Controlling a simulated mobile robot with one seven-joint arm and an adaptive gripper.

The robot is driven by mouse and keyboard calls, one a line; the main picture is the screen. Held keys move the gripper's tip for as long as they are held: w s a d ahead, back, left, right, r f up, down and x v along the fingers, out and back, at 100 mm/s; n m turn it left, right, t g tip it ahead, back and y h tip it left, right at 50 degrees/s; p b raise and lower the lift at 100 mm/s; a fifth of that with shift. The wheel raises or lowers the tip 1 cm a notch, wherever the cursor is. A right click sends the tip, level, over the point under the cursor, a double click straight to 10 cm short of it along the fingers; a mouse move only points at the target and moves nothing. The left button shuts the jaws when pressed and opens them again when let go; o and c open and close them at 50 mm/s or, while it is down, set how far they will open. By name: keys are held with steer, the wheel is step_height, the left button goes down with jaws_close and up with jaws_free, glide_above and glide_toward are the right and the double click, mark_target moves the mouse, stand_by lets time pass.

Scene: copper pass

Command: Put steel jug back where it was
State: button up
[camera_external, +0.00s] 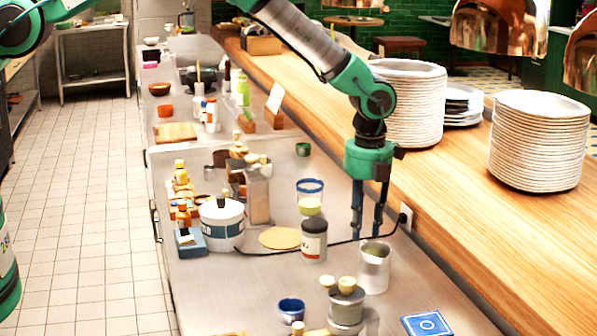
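The fingertips end just above or behind the jug's rim in the picture. I cannot tell their exact depth relative to the jug, or whether they touch it. No mark shows where the jug stood before.
A white labelled jar (313,240) and a dark cable lie left of the jug. A metal container with wooden-topped pieces (346,304), a blue cup (291,310) and a blue card (426,324) are in front. Plate stacks (540,145) stand on the wooden ledge (470,215).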

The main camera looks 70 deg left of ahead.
step_height(320, 180, up, 9)
steer(key=b, duration=0.1)
stand_by(0.3)
steer(key=shift+d+f, duration=0.1)
stand_by(0.4)
